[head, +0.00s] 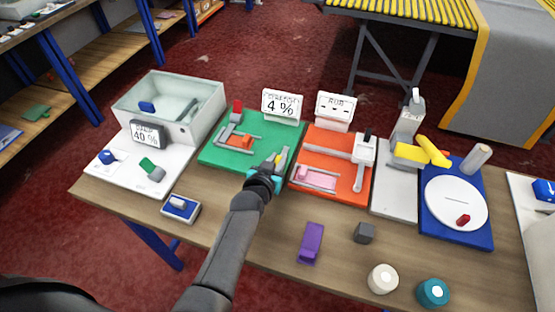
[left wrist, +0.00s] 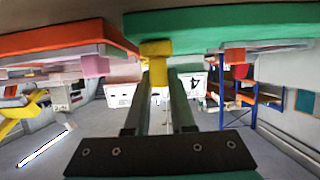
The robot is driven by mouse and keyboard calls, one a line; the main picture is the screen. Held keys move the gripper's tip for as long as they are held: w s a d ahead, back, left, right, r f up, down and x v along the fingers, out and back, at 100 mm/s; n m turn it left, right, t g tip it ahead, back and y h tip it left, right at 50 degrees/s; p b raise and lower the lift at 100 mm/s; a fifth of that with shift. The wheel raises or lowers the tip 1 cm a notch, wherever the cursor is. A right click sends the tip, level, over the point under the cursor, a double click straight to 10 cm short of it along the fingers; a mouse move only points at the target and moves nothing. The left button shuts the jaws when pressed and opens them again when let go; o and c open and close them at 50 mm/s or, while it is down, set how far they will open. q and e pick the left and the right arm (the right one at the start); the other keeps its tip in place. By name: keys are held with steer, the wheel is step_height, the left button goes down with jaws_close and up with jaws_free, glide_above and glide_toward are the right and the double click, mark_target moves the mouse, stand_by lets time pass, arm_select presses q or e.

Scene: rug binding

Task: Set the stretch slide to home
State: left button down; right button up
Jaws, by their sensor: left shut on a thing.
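My left gripper (head: 272,168) is at the board's front right, by this rail. It is shut on a small yellow slide knob, which shows between the fingers in the left wrist view (left wrist: 156,48). The gripper hides much of the knob and rail in the head view. My right gripper is not in view.
The orange board (head: 335,143) with a pink piece (head: 318,178) sits close on the right. A red knob (head: 237,110) and red-orange block (head: 240,141) are on the green board. A purple block (head: 311,243) and grey cube (head: 364,233) lie in front.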

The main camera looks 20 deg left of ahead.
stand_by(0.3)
arm_select(q)
steer(key=shift+w+a, duration=0.1)
steer(key=shift+a, duration=3.15)
steer(key=c, duration=0.8)
jaws_free()
steer(key=shift+a, duration=0.15)
steer(key=shift+o, duration=0.2)
steer(key=shift+s+r, duration=0.15)
steer(key=shift+s, duration=0.15)
steer(key=p+v, duration=0.3)
steer(key=v, duration=1.1)
steer(key=shift+s+r, duration=0.2)
steer(key=shift+s, duration=0.05)
